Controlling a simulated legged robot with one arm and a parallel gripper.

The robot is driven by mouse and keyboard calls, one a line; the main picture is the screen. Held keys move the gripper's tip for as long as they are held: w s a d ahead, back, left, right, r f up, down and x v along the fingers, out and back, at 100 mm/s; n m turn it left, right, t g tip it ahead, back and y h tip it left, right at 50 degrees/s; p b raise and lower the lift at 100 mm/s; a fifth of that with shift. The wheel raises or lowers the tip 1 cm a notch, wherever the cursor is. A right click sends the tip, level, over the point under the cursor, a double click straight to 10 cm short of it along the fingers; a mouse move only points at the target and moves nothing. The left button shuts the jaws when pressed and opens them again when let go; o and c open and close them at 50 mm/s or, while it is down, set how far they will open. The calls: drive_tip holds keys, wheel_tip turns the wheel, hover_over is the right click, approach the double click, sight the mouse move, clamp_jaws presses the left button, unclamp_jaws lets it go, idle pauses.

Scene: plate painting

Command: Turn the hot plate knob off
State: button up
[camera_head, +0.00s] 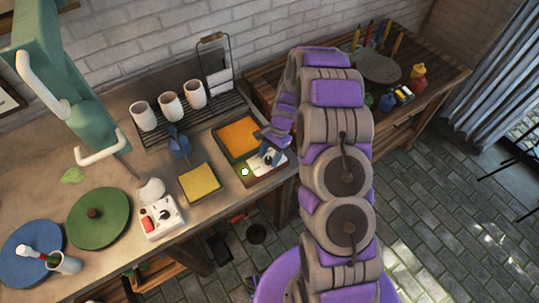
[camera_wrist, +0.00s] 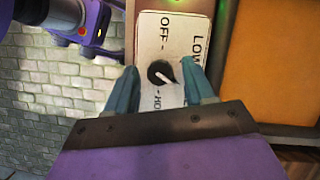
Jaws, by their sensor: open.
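The hot plate (camera_head: 238,136) has an orange top in a wooden-looking frame and sits near the right end of the counter. Its white control panel (camera_wrist: 178,30) fills the upper middle of the wrist view, with OFF and LOW printed on it and a third label partly hidden. My gripper (camera_wrist: 161,75) is open, with one teal finger on each side of the knob and gaps between. In the head view my gripper (camera_head: 271,148) is over the panel.
A yellow square (camera_head: 199,183) and a blue bottle-like item (camera_head: 179,144) are left of the hot plate. A rack with three white cups (camera_head: 170,106) stands behind. A white box with a red switch (camera_head: 162,218) is at the front. A wooden table (camera_head: 430,75) is right.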

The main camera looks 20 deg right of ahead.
clamp_jaws()
idle(0.3)
